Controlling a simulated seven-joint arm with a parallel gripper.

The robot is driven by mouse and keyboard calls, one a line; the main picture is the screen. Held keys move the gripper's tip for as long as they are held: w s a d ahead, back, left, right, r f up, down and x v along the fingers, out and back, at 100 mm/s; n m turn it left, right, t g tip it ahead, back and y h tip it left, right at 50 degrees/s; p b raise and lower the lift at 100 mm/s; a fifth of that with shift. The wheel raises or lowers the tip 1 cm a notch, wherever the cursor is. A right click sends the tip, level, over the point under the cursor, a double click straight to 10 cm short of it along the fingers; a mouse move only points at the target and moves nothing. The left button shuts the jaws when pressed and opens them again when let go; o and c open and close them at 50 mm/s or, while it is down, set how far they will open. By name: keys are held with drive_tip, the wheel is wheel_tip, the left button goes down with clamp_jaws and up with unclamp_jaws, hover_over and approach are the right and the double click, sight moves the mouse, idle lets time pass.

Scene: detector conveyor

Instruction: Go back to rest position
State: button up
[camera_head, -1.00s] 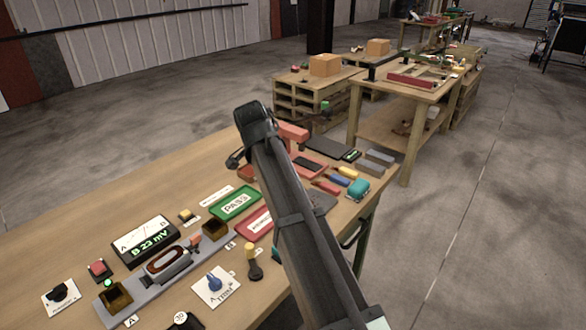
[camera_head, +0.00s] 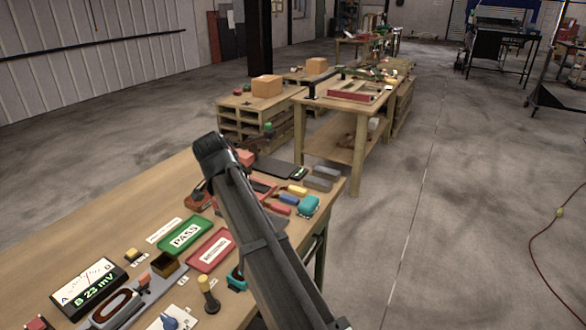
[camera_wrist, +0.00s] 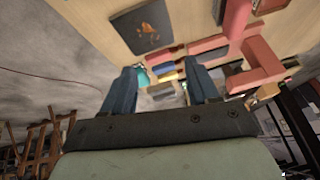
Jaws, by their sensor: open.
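My arm crosses the right part of the wooden workbench (camera_head: 130,210) in the head view, and its links hide part of the tools there. My gripper (camera_wrist: 160,82) shows in the wrist view with two dark blue fingers spread apart. Nothing is between the fingertips. Beyond them lie small tools and a teal object, which also shows in the head view (camera_head: 309,206). In the head view the fingers are hidden behind my arm or too small to tell.
The bench holds a green PASS tray (camera_head: 185,235), a red tray (camera_head: 211,250), a meter reading B 23 mV (camera_head: 90,287) and several tools. A second wooden table (camera_head: 335,110) stands behind. The floor at right is open, with a red cable (camera_head: 545,260).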

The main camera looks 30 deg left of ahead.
drive_tip(key=shift+d+f, duration=0.1)
drive_tip(key=w+d+f+h, duration=0.1)
drive_tip(key=w+d+f, duration=0.1)
drive_tip(key=d+f, duration=0.1)
drive_tip(key=w+d+f+n+h, duration=0.1)
drive_tip(key=d+f, duration=0.2)
drive_tip(key=d, duration=0.3)
drive_tip(key=w+d+f+g+h, duration=0.1)
drive_tip(key=w+d+f, duration=0.1)
drive_tip(key=d+f, duration=0.2)
drive_tip(key=shift+w+d, duration=0.35)
drive_tip(key=shift+d, duration=0.3)
drive_tip(key=d+f+n+g+h, duration=0.2)
drive_tip(key=d+f+g, duration=0.3)
drive_tip(key=d+f, duration=2.35)
drive_tip(key=s+d+f+g+y, duration=0.2)
drive_tip(key=s+d+f+g, duration=0.2)
drive_tip(key=s+d+f, duration=1.15)
drive_tip(key=s+d+f+g+y, duration=0.1)
drive_tip(key=s+d+f, duration=0.2)
drive_tip(key=s, duration=0.6)
drive_tip(key=s+d+f+m+g+y, duration=0.1)
drive_tip(key=s+d+f, duration=0.2)
drive_tip(key=s, duration=0.6)
drive_tip(key=shift+d+f, duration=0.2)
drive_tip(key=shift+f, duration=0.45)
